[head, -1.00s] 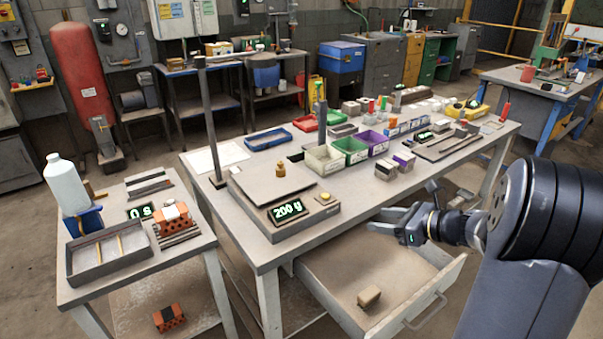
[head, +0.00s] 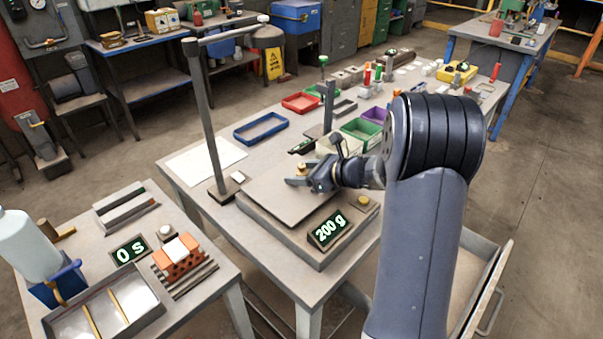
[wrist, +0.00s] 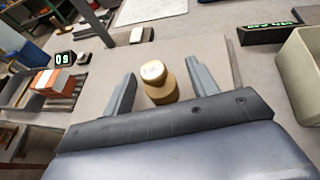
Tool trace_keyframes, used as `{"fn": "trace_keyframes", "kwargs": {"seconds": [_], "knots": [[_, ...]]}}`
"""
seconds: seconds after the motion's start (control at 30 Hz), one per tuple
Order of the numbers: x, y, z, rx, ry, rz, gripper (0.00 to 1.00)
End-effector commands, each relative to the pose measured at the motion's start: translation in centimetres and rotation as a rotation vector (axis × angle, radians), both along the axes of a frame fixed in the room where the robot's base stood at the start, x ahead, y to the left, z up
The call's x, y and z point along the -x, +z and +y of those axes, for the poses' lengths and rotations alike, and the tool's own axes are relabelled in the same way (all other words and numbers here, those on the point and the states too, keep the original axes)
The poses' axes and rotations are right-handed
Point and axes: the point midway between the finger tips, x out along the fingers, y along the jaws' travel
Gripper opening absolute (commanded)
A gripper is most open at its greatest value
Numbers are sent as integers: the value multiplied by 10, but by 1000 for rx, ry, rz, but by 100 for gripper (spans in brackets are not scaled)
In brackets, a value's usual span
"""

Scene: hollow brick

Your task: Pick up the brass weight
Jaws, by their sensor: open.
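The brass weight (wrist: 159,85) stands upright on the scale's flat plate (head: 285,208). In the wrist view it is between the two open fingers of my gripper (wrist: 155,88), with a gap on each side. In the head view only a small part of the weight (head: 302,168) shows behind my gripper (head: 297,175), which is low over the plate. The scale's display (head: 329,230) reads 200 g.
A post with an overhead arm (head: 205,120) stands left of the scale. A pale bin (wrist: 303,70) is close on the right in the wrist view. Small bins, including a green one (head: 361,131), stand behind my gripper. A white sheet (head: 205,160) lies flat at the left.

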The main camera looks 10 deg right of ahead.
Motion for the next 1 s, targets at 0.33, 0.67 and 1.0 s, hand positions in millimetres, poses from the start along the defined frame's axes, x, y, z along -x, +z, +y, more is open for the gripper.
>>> {"fn": "trace_keyframes", "kwargs": {"seconds": [0.33, 0.67, 1.0], "knots": [[0, 0, 0, 0, 0, 0, 39], [0, 0, 0, 0, 1, 0, 12], [0, 2, 0, 0, 0, -1, 0]]}}
